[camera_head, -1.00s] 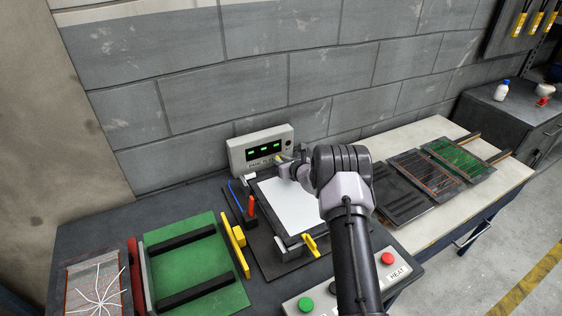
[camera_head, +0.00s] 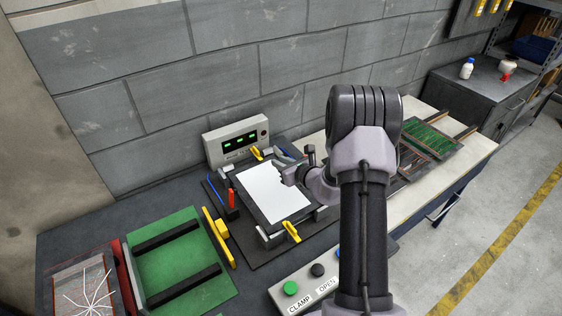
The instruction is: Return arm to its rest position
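My arm rises from the lower right of the view, and its dark elbow stands over the right side of the bench. My gripper (camera_head: 285,176) is at the end of the pale wrist, above or beside the white sheet. The fingers are small and partly hidden, so I cannot tell whether they are open. The white sheet (camera_head: 268,200) lies flat in a dark fixture with yellow clamp handles (camera_head: 291,231). I see nothing clearly held.
A grey box with green displays (camera_head: 236,141) stands against the block wall. A green tray (camera_head: 160,250) is at left, beside a cracked panel (camera_head: 82,290). A button box (camera_head: 305,285) is in front. Panels (camera_head: 428,138) lie on the pale bench at right.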

